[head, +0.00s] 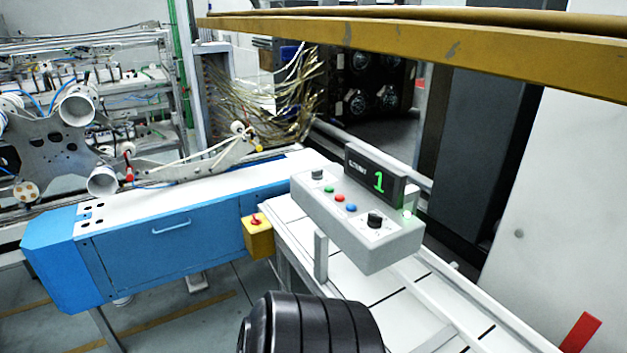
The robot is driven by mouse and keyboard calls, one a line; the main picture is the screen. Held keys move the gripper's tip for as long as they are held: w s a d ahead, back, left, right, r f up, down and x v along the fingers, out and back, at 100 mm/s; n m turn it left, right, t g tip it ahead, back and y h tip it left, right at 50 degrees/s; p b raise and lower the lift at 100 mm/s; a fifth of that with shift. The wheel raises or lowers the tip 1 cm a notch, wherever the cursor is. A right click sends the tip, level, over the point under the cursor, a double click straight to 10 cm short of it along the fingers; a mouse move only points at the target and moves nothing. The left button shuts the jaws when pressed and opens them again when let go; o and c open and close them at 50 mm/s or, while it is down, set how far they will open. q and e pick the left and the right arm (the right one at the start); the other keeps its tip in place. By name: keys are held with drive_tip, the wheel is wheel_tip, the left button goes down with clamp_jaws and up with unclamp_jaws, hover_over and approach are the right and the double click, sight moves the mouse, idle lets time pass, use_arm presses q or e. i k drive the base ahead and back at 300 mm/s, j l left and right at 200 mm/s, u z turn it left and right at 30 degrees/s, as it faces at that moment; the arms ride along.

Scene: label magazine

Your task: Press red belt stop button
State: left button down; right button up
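A light grey control box (370,250) stands on a post at the side of a white slatted belt (345,290). On its sloped top is a small red button (339,198), between a green button (328,189) and a blue button (351,208). A second red button (256,219) is on a yellow box (258,240) left of the belt. I cannot read which red button is the belt stop. Neither of my grippers shows, and nothing touches either red button.
A black display (373,177) on the control box shows a green 1, and a green lamp (407,214) is lit. A long blue machine cabinet (150,260) stands at left. A yellow-brown beam (450,42) crosses the upper right. A black ribbed rounded part fills the bottom middle.

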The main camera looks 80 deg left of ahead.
sight(339, 197)
drive_tip(key=u, duration=2.35)
